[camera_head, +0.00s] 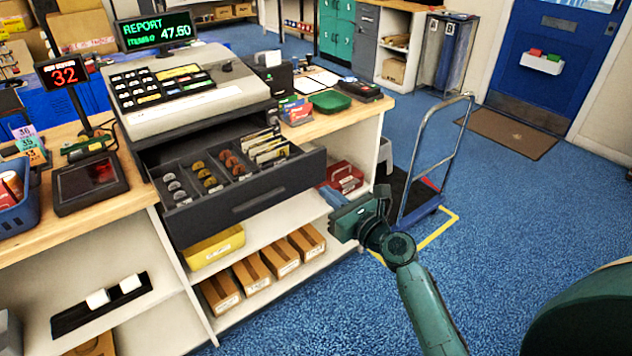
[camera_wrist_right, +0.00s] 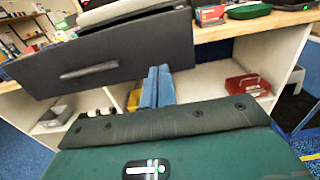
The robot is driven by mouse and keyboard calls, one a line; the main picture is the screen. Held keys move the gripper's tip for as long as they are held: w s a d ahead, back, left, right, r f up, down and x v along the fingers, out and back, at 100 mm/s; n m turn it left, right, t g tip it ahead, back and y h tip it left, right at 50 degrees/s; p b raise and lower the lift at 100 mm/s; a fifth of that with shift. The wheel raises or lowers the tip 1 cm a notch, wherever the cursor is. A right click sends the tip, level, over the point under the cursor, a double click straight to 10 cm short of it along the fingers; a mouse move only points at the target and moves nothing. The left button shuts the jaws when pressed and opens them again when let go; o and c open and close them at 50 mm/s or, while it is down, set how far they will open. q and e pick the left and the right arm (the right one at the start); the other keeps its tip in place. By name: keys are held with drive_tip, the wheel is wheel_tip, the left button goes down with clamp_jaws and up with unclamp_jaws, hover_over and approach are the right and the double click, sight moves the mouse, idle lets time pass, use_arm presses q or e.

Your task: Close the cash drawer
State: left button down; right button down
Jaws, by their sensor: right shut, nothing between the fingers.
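The cash drawer (camera_head: 245,206) is pulled out from under the cash register (camera_head: 185,95) on the counter. Its open tray shows coins in rows of cups and banknotes at the right. My right gripper (camera_head: 333,199) is near the right end of the drawer's front, in front of the shelves. In the right wrist view the dark drawer front (camera_wrist_right: 140,50) with its handle (camera_wrist_right: 89,71) fills the upper left. The blue fingers of the right gripper (camera_wrist_right: 157,85) are together and empty, near the drawer front's lower right corner; whether they touch it I cannot tell. My left gripper is not in view.
Under the counter, shelves hold a yellow bin (camera_head: 214,246), brown boxes (camera_head: 280,257) and a red case (camera_head: 345,178). A hand trolley (camera_head: 425,190) stands right of the counter. Blue floor is open at the right.

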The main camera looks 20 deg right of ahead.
sight(307, 177)
drive_tip(key=x, duration=0.5)
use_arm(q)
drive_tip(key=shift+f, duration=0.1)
use_arm(e)
drive_tip(key=shift+w, duration=0.1)
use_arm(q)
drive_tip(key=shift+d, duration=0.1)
